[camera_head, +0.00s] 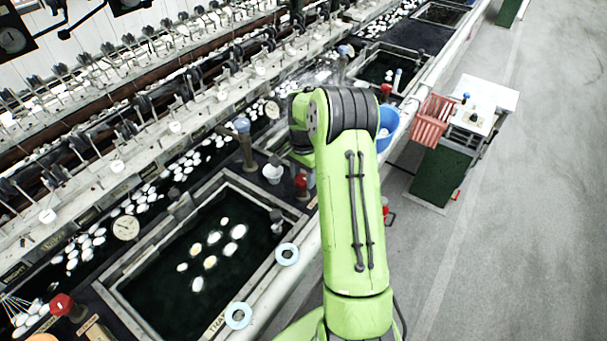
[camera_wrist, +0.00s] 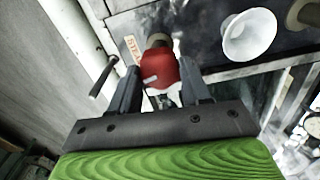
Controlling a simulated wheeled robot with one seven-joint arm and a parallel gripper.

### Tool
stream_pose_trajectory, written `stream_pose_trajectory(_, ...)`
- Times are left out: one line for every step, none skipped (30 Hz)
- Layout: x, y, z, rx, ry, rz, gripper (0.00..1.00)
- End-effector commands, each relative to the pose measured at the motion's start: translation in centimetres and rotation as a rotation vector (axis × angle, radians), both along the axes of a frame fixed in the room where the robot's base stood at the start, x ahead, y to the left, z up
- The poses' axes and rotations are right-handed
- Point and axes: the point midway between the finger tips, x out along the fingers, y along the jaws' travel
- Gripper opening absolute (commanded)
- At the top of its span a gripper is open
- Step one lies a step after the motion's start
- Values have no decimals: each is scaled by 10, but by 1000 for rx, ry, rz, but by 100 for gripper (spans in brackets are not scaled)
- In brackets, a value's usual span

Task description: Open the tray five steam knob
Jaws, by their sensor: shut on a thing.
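In the wrist view a red steam knob (camera_wrist: 160,68) sits between the two dark fingers of my gripper (camera_wrist: 161,78). The fingers are shut on its sides. A label plate (camera_wrist: 133,50) beginning "STE" is beside the knob. In the head view a red knob (camera_head: 301,182), apparently the same one, shows just left of my green arm, at the corner of a dark basin. My gripper is mostly hidden behind the arm there. The tray number by this knob cannot be read, and its turn angle is not clear.
A white cup (camera_wrist: 249,35) stands close beside the knob. A basin (camera_head: 210,260) with white cocoons lies to the left. The grey floor at right is clear.

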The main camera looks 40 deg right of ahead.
Motion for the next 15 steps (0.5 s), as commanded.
stream_pose_trajectory(0,0,1,0,0,37,17)
stream_pose_trajectory(0,0,1,0,0,63,17)
stream_pose_trajectory(0,0,1,0,0,99,17)
stream_pose_trajectory(0,0,1,0,0,127,17)
stream_pose_trajectory(0,0,1,0,0,155,17)
stream_pose_trajectory(1,1,1,0,0,194,17)
stream_pose_trajectory(1,1,1,0,0,224,17)
stream_pose_trajectory(1,1,1,0,0,251,17)
stream_pose_trajectory(1,1,1,0,0,290,17)
stream_pose_trajectory(1,1,1,0,-1,318,17)
stream_pose_trajectory(1,1,1,0,0,346,17)
stream_pose_trajectory(1,1,1,0,0,385,17)
stream_pose_trajectory(1,1,1,1,-1,415,17)
stream_pose_trajectory(1,1,1,1,-1,443,17)
stream_pose_trajectory(1,1,1,-1,0,481,17)
